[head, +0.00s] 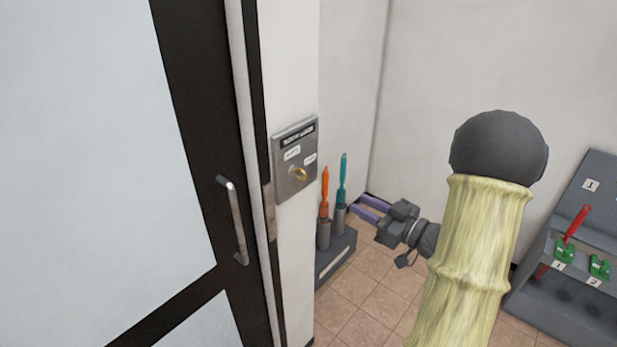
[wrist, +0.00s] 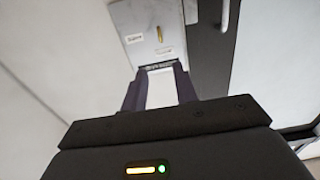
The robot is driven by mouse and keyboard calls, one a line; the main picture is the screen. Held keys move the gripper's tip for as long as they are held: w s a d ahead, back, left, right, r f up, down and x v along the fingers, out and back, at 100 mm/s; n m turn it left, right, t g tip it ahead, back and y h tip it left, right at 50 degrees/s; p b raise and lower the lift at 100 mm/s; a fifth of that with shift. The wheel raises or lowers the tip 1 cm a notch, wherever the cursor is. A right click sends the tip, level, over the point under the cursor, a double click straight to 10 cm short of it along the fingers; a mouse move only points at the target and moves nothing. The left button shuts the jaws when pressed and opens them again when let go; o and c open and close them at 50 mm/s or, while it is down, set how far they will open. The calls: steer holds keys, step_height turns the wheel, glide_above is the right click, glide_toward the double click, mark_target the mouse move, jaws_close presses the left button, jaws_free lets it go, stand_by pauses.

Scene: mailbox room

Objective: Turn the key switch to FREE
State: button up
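The key switch is a grey metal plate (head: 284,181) on the white wall strip right of the door. It has a dark title label and two small white labels whose text is too small to read surely. A brass key (head: 299,174) sits in its middle; its exact turn is hard to tell in the head view. In the wrist view the plate (wrist: 137,18) is at the top, with the brass key (wrist: 160,33) seen edge-on as a thin line. My gripper (head: 359,203) is open and empty, right of the plate and apart from it. Its fingers (wrist: 160,78) frame bare white surface.
A glass door with a dark frame (head: 190,90) and metal handle (head: 233,220) stands left of the switch. A grey holder (head: 336,258) with an orange and a teal tool is below right. A grey rack (head: 560,290) with a red-handled tool stands far right.

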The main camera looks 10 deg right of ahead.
mark_target(306, 176)
steer(key=shift+w+a, duration=0.15)
steer(key=p+x, duration=0.6)
steer(key=x, duration=1.1)
steer(key=shift+f, duration=0.1)
jaws_close()
